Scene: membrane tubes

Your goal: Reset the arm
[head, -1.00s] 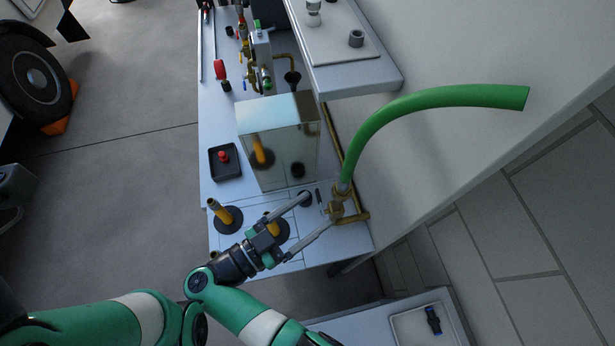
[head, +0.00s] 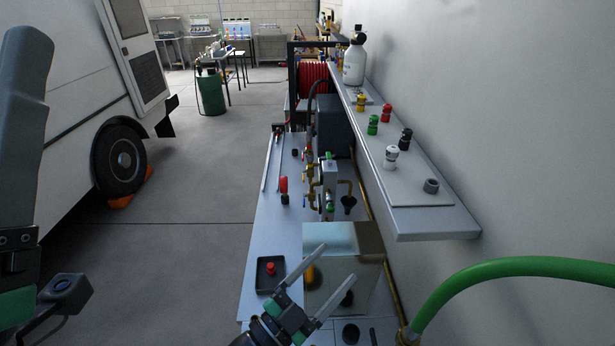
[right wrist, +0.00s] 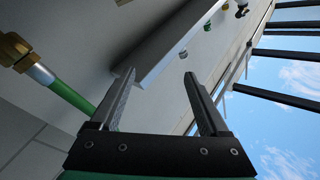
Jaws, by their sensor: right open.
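My right gripper (head: 339,262) is open and empty in the head view, over the mirrored box (head: 340,238) near the front end of the bench. In the right wrist view my right gripper (right wrist: 158,76) shows two spread fingers with nothing between them. The forearms are mostly out of frame.
A grey wall shelf (head: 430,222) with small coloured knobs overhangs the bench (head: 262,215) on the right. A green hose (head: 500,272) curves from a brass fitting at lower right. A black tray (head: 270,285) with a red button lies left of my right gripper.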

